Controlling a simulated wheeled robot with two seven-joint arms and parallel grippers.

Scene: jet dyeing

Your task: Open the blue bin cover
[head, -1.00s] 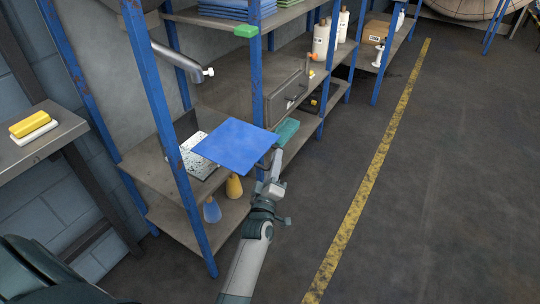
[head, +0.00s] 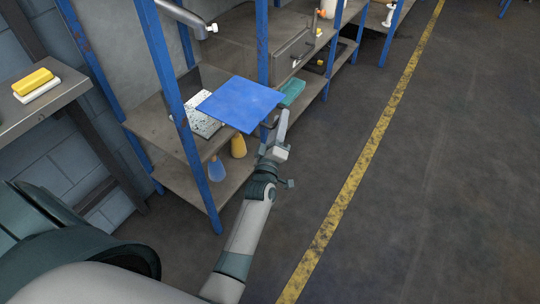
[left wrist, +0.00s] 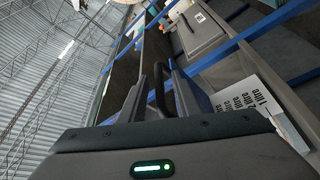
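The blue cover (head: 240,103) is a flat square panel on the shelf unit in the head view. It lies over a white speckled thing (head: 203,119), which shows at its left side; whatever is under the panel is hidden. My left gripper (head: 278,132) is at the panel's right edge, beside a dark handle. In the left wrist view, the black handle (left wrist: 158,88) stands between the two open fingers (left wrist: 160,76), with gaps visible beside it. A sliver of blue (left wrist: 199,97) shows past the right finger. My right gripper is not in view.
A blue post (head: 180,95) stands left of the panel. A teal block (head: 291,92) sits behind it. A blue flask (head: 216,169) and a yellow one (head: 238,146) are on the lower shelf. A yellow sponge (head: 33,80) is on the left table. Floor to the right is clear.

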